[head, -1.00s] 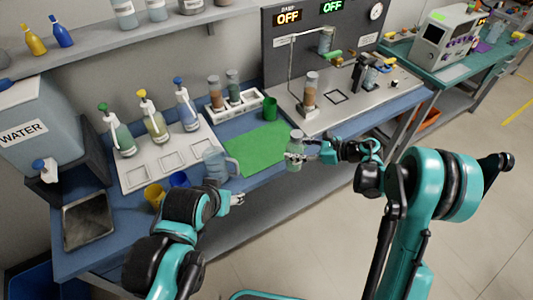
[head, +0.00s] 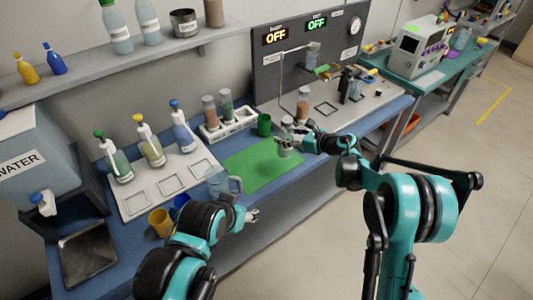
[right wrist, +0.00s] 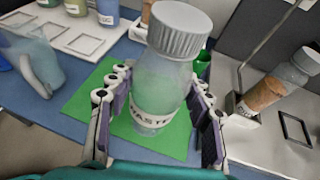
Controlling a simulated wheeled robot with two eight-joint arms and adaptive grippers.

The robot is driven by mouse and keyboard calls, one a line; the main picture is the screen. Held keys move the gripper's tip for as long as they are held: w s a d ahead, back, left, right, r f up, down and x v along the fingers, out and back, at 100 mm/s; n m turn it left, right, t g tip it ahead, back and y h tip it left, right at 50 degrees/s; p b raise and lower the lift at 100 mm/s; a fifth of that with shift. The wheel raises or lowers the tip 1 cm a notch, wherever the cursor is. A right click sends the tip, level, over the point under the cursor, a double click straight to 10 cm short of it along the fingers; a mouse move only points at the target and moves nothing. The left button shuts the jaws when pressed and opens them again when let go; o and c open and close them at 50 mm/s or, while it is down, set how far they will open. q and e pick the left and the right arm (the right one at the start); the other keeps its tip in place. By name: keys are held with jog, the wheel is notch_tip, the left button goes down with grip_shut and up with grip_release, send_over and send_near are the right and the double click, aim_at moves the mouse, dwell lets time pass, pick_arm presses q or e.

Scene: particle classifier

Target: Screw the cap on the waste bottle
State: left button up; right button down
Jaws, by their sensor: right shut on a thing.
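The waste bottle (right wrist: 160,85) is clear, with a "WASTE" label, and stands close to upright between the fingers of my right gripper (right wrist: 158,112). A grey ribbed cap (right wrist: 181,30) sits on its mouth; I cannot tell how tight it is. In the head view the bottle (head: 285,149) is at the right part of the green mat (head: 250,165), with my right gripper (head: 292,141) shut on it from the right. I cannot tell whether its base touches the mat. My left gripper (head: 252,215) is in front of the bench, away from the bottle; its finger opening is too small to judge.
A clear jug (head: 218,182) and yellow (head: 160,222) and blue cups stand left of the mat. A green cup (head: 264,124) and a bottle rack (head: 230,122) are behind it. A white platform (head: 345,115) with a brown-filled bottle lies to the right.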

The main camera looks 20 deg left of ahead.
jog(key=w+a+f+b, duration=0.1)
jog(key=a+f, duration=0.3)
jog(key=a, duration=0.4)
jog(key=shift+f+b, duration=0.4)
jog(key=shift+b, duration=0.05)
notch_tip(320, 180, down, 4)
jog(key=shift+f+b, duration=0.15)
jog(key=shift+b, duration=0.7)
jog(key=shift+f, duration=0.1)
jog(key=c, duration=0.7)
grip_release()
